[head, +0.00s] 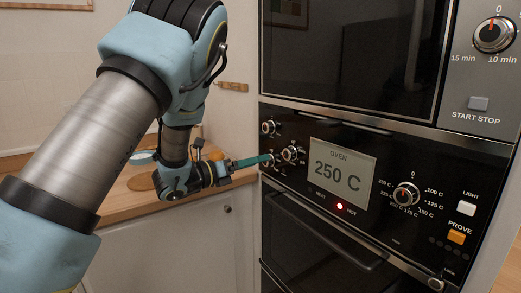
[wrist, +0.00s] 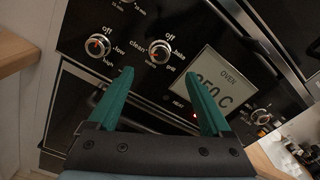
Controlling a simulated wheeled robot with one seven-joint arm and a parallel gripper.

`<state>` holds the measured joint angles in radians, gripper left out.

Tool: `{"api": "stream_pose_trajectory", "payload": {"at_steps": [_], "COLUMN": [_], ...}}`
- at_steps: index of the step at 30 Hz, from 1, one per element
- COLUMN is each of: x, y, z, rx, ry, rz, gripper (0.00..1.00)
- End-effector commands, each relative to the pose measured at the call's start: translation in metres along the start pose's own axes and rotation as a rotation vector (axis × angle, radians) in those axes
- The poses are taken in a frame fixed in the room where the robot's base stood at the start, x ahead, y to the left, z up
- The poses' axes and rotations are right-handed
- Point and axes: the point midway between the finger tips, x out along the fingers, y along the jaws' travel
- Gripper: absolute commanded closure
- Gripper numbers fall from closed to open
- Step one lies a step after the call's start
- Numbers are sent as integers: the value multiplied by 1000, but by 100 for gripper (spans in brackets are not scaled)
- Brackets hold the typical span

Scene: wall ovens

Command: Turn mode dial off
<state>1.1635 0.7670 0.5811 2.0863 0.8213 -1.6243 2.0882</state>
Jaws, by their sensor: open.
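The mode dial (wrist: 160,51) is a round silver knob on the black oven panel, labelled off, clean, bake and grill in the wrist view. A red mark shows on its left side; I cannot tell exactly which label it points to. In the head view the mode dial (head: 292,154) is left of the display. My gripper (wrist: 158,75) has teal fingers spread apart and empty. In the wrist view the dial lies between and just beyond the fingertips, with no visible contact. In the head view my gripper (head: 268,159) reaches the panel from the left.
A low/high dial (wrist: 98,46) is left of the mode dial. The lit display (head: 342,168) reads 250 C, with a temperature dial (head: 406,195) right of it. The oven door handle (head: 325,232) runs below. A wooden counter (head: 115,205) stands left.

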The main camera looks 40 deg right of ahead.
Motion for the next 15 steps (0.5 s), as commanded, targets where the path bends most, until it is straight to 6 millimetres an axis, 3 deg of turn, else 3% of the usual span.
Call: {"api": "stream_pose_trajectory", "payload": {"at_steps": [15], "x": [84], "y": [-1], "z": [4], "rx": [-3], "ry": [-1], "rz": [1], "gripper": [17]}}
